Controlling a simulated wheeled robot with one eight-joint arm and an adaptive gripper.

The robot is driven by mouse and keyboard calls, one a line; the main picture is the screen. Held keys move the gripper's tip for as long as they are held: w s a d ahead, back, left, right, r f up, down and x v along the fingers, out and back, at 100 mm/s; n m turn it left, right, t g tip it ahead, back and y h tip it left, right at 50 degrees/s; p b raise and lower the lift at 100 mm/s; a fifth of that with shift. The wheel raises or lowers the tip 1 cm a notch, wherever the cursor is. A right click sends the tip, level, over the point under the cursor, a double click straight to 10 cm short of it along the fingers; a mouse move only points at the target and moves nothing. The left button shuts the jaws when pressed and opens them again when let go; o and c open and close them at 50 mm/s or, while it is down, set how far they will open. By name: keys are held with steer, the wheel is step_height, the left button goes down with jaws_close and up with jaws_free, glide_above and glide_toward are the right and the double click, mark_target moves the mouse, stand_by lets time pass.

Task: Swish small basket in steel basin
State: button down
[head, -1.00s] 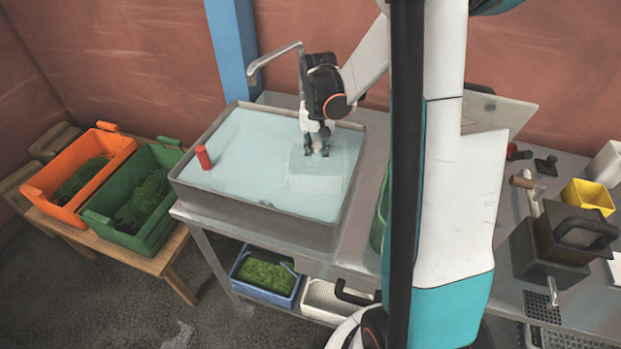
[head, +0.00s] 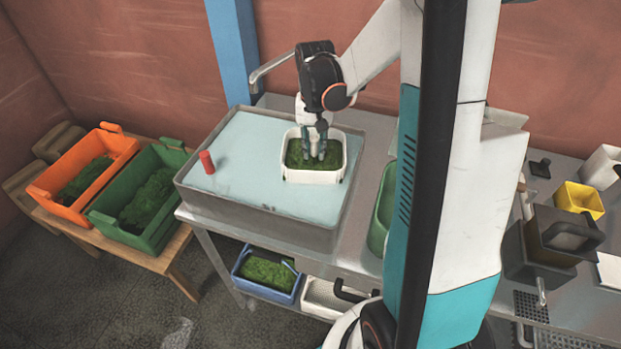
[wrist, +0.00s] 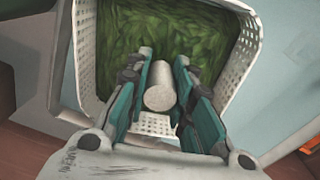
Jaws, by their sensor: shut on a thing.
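The small white basket (head: 315,177) holds green leaves and is at the right part of the steel basin (head: 262,218), level with or above the pale water (head: 245,165). In the wrist view the basket's perforated wall (wrist: 250,50) surrounds the leaves. My gripper (head: 315,155) points down into the basket from above. In the wrist view my gripper (wrist: 160,95) is shut on a pale round handle (wrist: 160,97) of the basket. The basket's underside is hidden.
A red cylinder (head: 206,162) stands at the basin's left side. The faucet (head: 272,65) reaches over the back. An orange crate (head: 55,198) and a green crate (head: 108,222) with greens stand left. A green container (head: 377,235) is close right of the basin.

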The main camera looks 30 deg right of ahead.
step_height(320, 180, up, 8)
steer(key=s+a+p, duration=0.2)
steer(key=p, duration=0.3)
steer(key=shift+a, duration=0.25)
stand_by(2.2)
